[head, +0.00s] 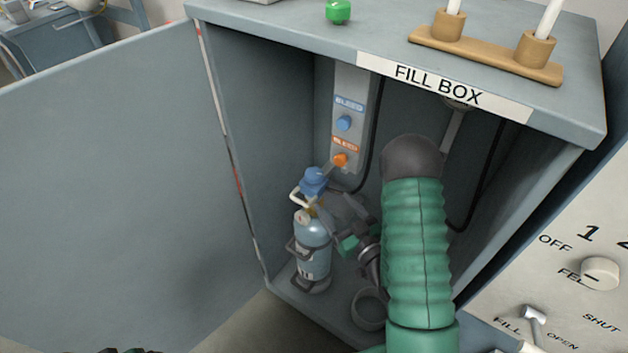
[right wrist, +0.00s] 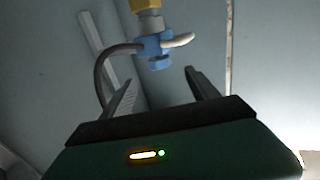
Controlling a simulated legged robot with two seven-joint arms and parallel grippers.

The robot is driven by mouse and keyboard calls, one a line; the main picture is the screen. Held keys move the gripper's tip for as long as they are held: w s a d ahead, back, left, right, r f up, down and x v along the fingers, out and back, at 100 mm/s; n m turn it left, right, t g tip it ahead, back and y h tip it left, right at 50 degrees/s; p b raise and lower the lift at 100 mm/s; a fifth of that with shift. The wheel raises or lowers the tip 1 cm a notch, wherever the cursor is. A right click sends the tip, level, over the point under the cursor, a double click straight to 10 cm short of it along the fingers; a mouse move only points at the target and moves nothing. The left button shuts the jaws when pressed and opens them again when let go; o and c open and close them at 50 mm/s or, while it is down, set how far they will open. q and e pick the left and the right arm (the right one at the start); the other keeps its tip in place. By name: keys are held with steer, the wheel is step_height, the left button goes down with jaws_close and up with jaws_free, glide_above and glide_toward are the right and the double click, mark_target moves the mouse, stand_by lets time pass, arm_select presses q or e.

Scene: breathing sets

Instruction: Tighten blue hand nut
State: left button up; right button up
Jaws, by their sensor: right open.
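The blue hand nut (head: 314,178) is at the top of a light blue gas cylinder (head: 312,256) inside the fill box. My right gripper (head: 332,203) is just to the right of the cylinder's top, partly hidden by my green arm. In the right wrist view my right gripper (right wrist: 160,88) is open, with its fingers apart and the nut just beyond the tips, lined up with the gap.
The fill box (head: 230,22) has its door (head: 110,170) swung open on the left. A panel with a blue knob (head: 344,123) and an orange knob (head: 340,160) is on the back wall. A control panel (head: 560,270) stands at right.

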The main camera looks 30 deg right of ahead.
mark_target(318, 182)
steer(key=w, duration=0.4)
steer(key=w+d, duration=0.1)
steer(key=w, duration=0.7)
steer(key=shift+w+d, duration=0.15)
steer(key=shift+w, duration=0.1)
arm_select(q)
steer(key=shift+f, duration=0.55)
arm_select(e)
steer(key=c, duration=1.4)
steer(key=shift+o, duration=0.2)
arm_select(q)
steer(key=shift+f, duration=0.1)
arm_select(e)
steer(key=shift+m+h, duration=0.3)
steer(key=shift+h, duration=0.2)
